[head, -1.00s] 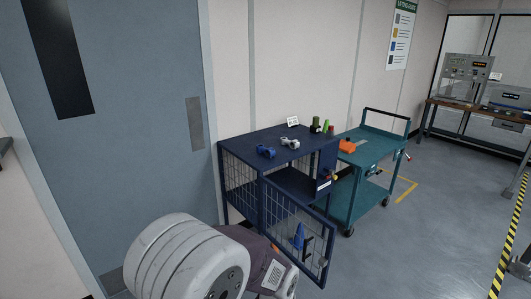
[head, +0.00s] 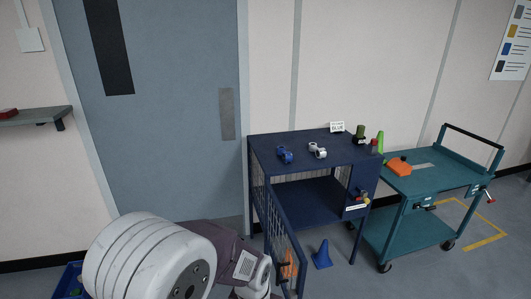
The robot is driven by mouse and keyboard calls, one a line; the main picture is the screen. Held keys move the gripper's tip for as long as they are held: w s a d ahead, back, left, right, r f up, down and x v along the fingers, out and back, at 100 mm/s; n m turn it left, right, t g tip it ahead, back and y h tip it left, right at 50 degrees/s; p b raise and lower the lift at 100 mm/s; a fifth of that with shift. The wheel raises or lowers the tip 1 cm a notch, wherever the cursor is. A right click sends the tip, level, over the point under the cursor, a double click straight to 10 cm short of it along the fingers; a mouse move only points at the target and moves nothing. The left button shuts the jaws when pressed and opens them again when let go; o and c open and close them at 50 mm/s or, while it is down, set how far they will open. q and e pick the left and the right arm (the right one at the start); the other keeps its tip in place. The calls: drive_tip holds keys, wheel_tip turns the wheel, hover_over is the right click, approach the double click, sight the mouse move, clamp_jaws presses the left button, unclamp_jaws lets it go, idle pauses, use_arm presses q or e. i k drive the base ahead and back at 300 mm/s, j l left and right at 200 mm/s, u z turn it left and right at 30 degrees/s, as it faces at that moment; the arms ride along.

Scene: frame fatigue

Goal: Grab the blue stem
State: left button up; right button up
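A blue stem (head: 285,155) lies on the top of a dark blue cage cabinet (head: 262,143), left of a silver-white stem (head: 317,150). The two stems are apart. One of my arms comes in at the bottom left, with a large white joint and a purple link, and ends in a white wrist part at the bottom edge. No gripper fingers can be made out on it. The arm is in front of and below the cabinet, well away from the blue stem. My other arm is out of view.
The cabinet's mesh door (head: 280,235) stands open towards me. A blue cone (head: 322,255) is on the floor beside it. A small sign (head: 337,127) and bottles stand at the cabinet's back right. A teal cart (head: 435,180) with an orange object (head: 399,167) is at right.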

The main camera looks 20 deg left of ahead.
sight(287, 157)
drive_tip(key=i+l+u, duration=0.25)
drive_tip(key=l, duration=0.15)
drive_tip(key=i+l+u, duration=0.25)
drive_tip(key=l, duration=0.15)
drive_tip(key=l+u, duration=0.25)
drive_tip(key=l, duration=0.2)
drive_tip(key=i+l+u, duration=0.25)
drive_tip(key=l, duration=0.25)
drive_tip(key=l+u, duration=0.25)
drive_tip(key=l, duration=0.25)
drive_tip(key=i+l+u, duration=0.2)
drive_tip(key=i+u, duration=0.15)
drive_tip(key=i+l+u, duration=0.55)
drive_tip(key=l+u, duration=0.15)
drive_tip(key=i+l+u, duration=0.15)
drive_tip(key=i, duration=0.55)
